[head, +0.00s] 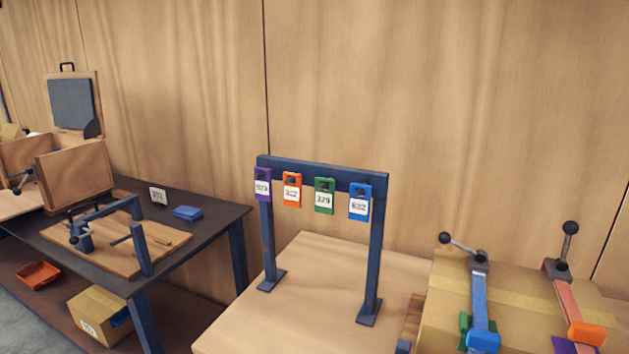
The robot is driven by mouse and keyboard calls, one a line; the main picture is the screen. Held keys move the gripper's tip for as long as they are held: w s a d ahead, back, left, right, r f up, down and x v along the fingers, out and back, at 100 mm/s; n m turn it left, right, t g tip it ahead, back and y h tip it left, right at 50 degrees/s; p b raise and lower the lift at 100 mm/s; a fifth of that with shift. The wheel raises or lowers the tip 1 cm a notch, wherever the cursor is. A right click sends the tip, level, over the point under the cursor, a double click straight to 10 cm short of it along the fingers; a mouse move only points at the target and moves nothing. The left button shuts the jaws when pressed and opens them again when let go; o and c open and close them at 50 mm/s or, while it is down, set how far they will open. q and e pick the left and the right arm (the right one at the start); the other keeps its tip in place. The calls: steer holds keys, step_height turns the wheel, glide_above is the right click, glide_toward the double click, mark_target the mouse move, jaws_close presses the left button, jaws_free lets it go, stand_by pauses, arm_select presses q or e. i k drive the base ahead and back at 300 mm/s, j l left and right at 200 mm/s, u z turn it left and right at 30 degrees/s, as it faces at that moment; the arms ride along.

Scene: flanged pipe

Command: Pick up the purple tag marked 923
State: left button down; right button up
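The purple tag (262,185) hangs at the left end of the dark blue rack (320,170). Its white label carries a number that looks like 923, though the print is small. An orange tag (292,189), a green tag (324,196) and a blue tag (360,203) hang to its right on the same crossbar. The purple tag hangs upright, partly in front of the rack's left post. Neither of my grippers shows in the head view, and nothing touches the tags.
The rack stands on a light wooden table (300,270) with bare room between its posts. A cardboard box (530,290) with levers stands at the right. A dark table (205,205) at the left bears a clamp fixture (110,235) and a blue block (188,213).

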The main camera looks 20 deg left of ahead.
mark_target(262, 187)
steer(key=u, duration=1.6)
steer(key=i+j+u, duration=0.35)
steer(key=j+u, duration=0.15)
